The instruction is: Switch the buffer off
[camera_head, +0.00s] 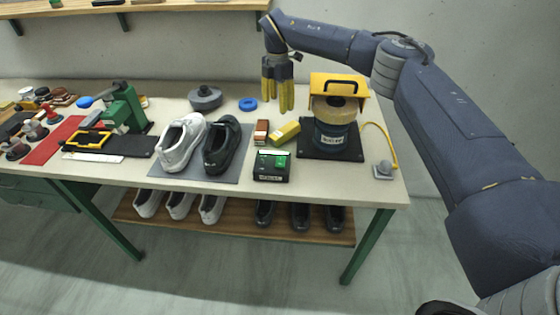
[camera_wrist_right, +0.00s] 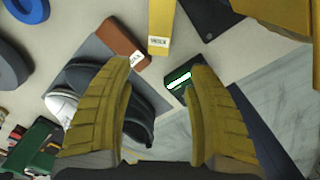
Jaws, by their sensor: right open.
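The buffer (camera_head: 335,131) has a blue drum body, a tan top and a yellow hood, and stands on a black base plate at the right of the bench. A yellow cable runs from its side to a small grey unit (camera_head: 384,169) at the bench's right. A black box (camera_head: 271,170) with a bright green part on top stands near the front edge; it also shows in the right wrist view (camera_wrist_right: 178,80). I cannot tell its switch position. My right gripper (camera_head: 278,108) is open and empty, pointing down above the bench, left of the buffer. My left gripper is not in view.
A white shoe (camera_head: 182,143) and a black shoe (camera_head: 222,146) rest on a grey mat. A blue ring (camera_head: 248,104) and grey round piece (camera_head: 205,97) lie behind.

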